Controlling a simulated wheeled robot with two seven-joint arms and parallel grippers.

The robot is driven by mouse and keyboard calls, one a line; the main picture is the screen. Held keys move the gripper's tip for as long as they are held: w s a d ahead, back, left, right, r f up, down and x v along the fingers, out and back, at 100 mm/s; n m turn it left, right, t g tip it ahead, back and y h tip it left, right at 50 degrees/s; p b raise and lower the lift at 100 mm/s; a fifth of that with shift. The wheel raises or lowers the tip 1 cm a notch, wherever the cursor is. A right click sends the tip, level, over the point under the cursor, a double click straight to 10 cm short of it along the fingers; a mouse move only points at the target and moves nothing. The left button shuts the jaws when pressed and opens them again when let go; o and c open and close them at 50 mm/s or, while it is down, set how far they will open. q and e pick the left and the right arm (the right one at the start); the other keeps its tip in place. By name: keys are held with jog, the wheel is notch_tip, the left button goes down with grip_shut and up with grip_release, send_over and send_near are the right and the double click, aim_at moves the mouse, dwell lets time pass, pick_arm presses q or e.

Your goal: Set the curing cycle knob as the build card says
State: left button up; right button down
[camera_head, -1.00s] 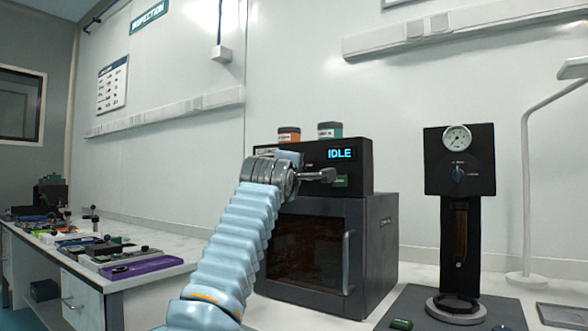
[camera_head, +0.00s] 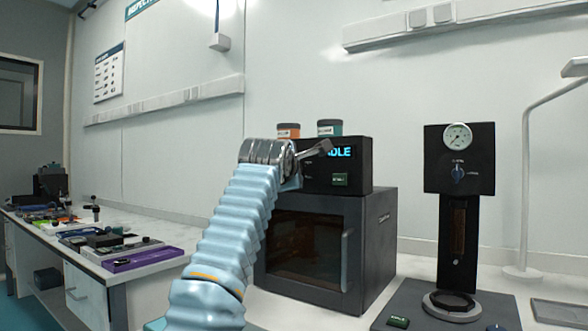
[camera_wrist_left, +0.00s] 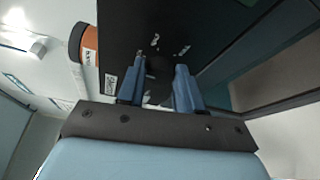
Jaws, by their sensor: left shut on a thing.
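The curing oven (camera_head: 370,230) stands on the table in the head view, with a black control box (camera_head: 355,168) on top. Its blue display (camera_head: 341,152) reads IDLE, its left end covered by my wrist. White dial marks show just beyond the fingertips. No build card is readable.
An orange-banded jar (camera_head: 289,131) and a teal jar (camera_head: 329,129) stand on the control box. A gauge stand (camera_head: 459,160) with a blue knob is at the right, beside a lamp (camera_head: 527,180). A cluttered side table (camera_head: 75,250) is at the left.

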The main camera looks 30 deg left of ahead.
pick_arm(q)
jog(key=o, duration=1)
jog(key=shift+o, duration=0.2)
pick_arm(e)
jog(key=shift+f, duration=0.1)
pick_arm(q)
jog(key=b+v, duration=0.6)
jog(key=v, duration=0.7)
jog(key=shift+s, duration=0.4)
pick_arm(e)
notch_tip(320, 180, down, 6)
jog(key=d, duration=0.2)
jog(key=shift+w, duration=0.4)
jog(key=shift+f, duration=0.1)
